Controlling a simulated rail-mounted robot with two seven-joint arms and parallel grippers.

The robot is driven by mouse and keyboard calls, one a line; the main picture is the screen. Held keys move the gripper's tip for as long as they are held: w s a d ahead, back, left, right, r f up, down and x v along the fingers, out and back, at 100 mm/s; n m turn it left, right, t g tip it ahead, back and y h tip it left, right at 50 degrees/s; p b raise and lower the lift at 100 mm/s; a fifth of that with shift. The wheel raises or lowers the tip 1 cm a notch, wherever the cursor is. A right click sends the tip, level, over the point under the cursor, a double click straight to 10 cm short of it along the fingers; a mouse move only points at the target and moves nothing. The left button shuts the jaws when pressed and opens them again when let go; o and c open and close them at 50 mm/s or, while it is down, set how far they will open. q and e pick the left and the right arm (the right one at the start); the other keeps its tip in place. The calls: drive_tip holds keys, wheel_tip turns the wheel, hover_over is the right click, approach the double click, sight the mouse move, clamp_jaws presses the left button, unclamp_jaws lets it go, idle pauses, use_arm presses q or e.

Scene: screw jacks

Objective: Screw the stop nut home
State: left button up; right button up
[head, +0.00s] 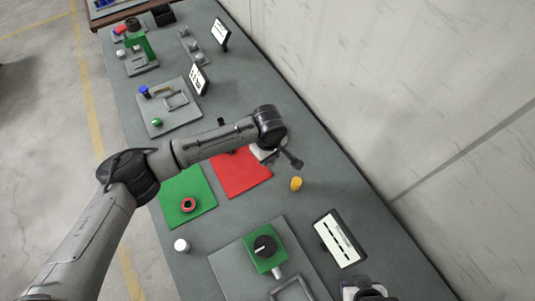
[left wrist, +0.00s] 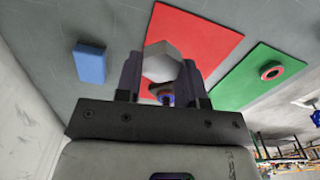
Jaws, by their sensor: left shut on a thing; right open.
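My left gripper (head: 284,157) hangs over the right part of the red mat (head: 240,176), its fingers partly hidden by its wrist in the head view. In the left wrist view it is shut on a pale grey hexagonal piece (left wrist: 162,62), between the two dark fingers. A small round piece with blue and reddish colour (left wrist: 165,96) shows just below it. I cannot tell which is the stop nut. A red ring (head: 189,205) lies on the green mat (head: 178,187). My right gripper (head: 365,291) is open at the bottom edge, mostly cut off.
A green block with a black knob (head: 263,247) stands on a grey plate in front. A yellow cylinder (head: 296,184), a white cylinder (head: 181,245) and a sign (head: 340,238) stand nearby. A blue block (left wrist: 90,63) lies beside the red mat. The wall bounds the right.

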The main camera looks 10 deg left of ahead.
use_arm(q)
drive_tip(key=s+a+r+m+p, duration=0.3)
drive_tip(key=r+p, duration=0.5)
drive_tip(key=r, duration=0.6)
drive_tip(key=s+a+r+m+p, duration=0.3)
drive_tip(key=s+a+r+p, duration=0.3)
drive_tip(key=r, duration=0.8)
drive_tip(key=s+a+r+m+p, duration=0.3)
drive_tip(key=s+a+r+p, duration=0.2)
drive_tip(key=r+p, duration=0.7)
wheel_tip(320, 180, up, 3)
drive_tip(key=shift+a+r, duration=0.1)
drive_tip(key=shift+a, duration=0.25)
use_arm(e)
wheel_tip(320, 180, up, 26)
drive_tip(key=shift+c, duration=0.2)
